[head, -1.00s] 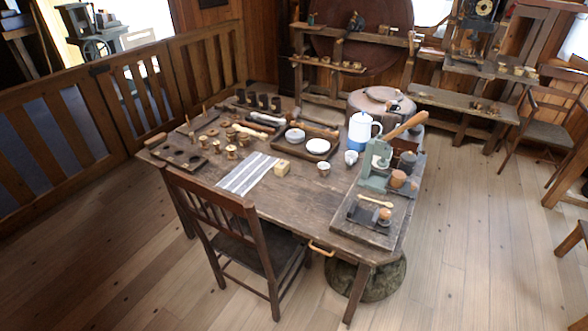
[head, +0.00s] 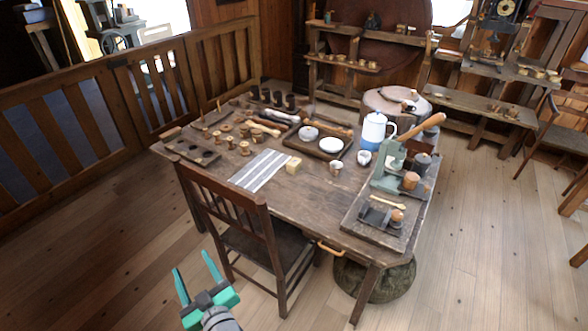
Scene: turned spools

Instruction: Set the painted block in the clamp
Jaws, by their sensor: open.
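A small pale yellow block (head: 293,165) sits on the wooden table (head: 310,205), by the right edge of a grey striped cloth (head: 261,170). It looks like the painted block, but its paint is too small to make out. A green upright device with a long wooden handle (head: 388,166) stands on a board at the table's right end. A low dark fixture (head: 375,216) is in front of it on the same board. I cannot tell which of these is the clamp. My gripper (head: 191,261) is open and empty, low in front of the chair, well apart from the block.
A wooden chair (head: 240,215) stands at the table's near side, close to my gripper. A white and blue pot (head: 374,130), a tray with white dishes (head: 325,148) and several spools (head: 245,147) are on the table. Floor at the right (head: 475,235) is clear.

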